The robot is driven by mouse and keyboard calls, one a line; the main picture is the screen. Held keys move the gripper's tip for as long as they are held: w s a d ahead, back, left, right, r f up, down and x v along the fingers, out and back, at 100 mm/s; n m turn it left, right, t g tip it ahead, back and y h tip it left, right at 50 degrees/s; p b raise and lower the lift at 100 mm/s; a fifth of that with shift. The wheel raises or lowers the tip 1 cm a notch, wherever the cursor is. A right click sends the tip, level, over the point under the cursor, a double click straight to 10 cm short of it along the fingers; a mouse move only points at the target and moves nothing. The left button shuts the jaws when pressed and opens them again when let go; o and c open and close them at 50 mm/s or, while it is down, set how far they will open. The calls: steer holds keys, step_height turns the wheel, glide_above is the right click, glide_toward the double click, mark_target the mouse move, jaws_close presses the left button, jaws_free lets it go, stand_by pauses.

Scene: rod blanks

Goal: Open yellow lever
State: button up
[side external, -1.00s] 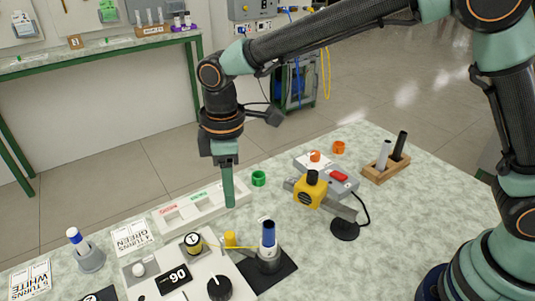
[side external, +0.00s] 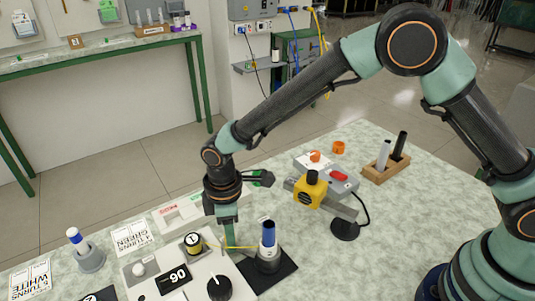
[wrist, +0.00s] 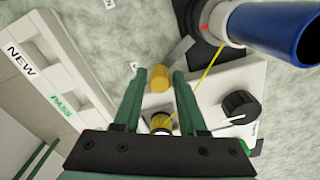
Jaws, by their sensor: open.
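The yellow lever (wrist: 160,78) shows in the wrist view as a short yellow knob between the tips of my two green fingers. A gap shows on each side of it. In the side view my gripper (side external: 230,240) points down over the white machine (side external: 205,275) and hides most or all of the lever. My gripper also shows in the wrist view (wrist: 158,80), its fingers open around the lever. I cannot tell whether either finger touches it. A yellow spool (side external: 193,243) sits left of my gripper, and a yellow thread runs to the blue-topped rod (side external: 268,240).
A black knob (side external: 219,288) and a display reading "90" (side external: 174,279) are on the machine. A white tray (side external: 180,212) lies behind. A yellow-headed device (side external: 311,191) and a wooden rack (side external: 386,169) stand right. The front right table is clear.

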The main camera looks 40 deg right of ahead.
steer(key=shift+f, duration=0.15)
steer(key=shift+c, duration=0.3)
jaws_close()
stand_by(1.1)
